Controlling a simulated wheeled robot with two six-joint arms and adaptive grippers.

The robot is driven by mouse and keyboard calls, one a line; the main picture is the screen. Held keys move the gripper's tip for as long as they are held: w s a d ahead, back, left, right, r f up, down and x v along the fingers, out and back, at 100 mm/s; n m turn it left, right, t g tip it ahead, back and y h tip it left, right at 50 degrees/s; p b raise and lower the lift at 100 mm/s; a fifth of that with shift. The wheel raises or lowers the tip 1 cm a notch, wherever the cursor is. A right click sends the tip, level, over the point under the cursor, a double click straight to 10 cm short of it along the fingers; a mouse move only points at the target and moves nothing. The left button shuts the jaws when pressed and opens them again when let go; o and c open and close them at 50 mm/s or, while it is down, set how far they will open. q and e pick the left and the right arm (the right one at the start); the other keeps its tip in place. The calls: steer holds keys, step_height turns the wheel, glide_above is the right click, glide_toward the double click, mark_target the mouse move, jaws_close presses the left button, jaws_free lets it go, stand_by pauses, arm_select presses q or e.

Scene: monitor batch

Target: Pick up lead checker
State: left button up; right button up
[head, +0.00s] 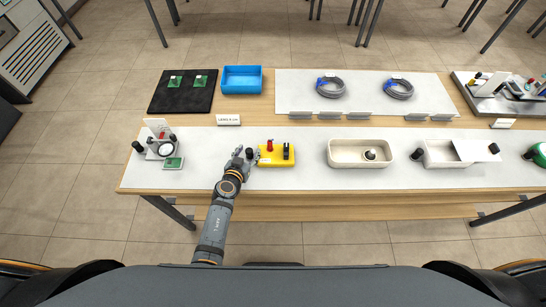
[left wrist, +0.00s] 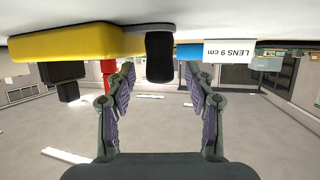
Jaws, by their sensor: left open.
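A yellow block (head: 277,160), which I take to be the lead checker, lies on the white strip of the bench. It carries a red post and a black block. In the left wrist view, which is upside down, the yellow block (left wrist: 70,42) is at upper left. A black upright grip (left wrist: 160,58) on a flat grey base adjoins its end. My left gripper (head: 246,157) is open at the block's left end. In the left wrist view, the open fingers (left wrist: 158,72) have the black grip between their tips, with gaps on both sides. My right gripper is not in view.
A small stand (head: 160,147) is left of my arm. A cream tray (head: 345,162) and a white tray (head: 438,160) are to the right. Behind are a "LENS 9 cm" card (head: 228,120), a blue bin (head: 241,90), a black mat (head: 183,103) and cable coils (head: 331,88).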

arm_select(q)
steer(key=shift+w+d+f, duration=0.15)
steer(key=shift+w+f, duration=0.15)
steer(key=shift+w, duration=0.25)
steer(key=shift+s+r, duration=0.1)
steer(key=shift+s, duration=0.05)
steer(key=c, duration=0.4)
jaws_close()
steer(key=shift+r, duration=0.1)
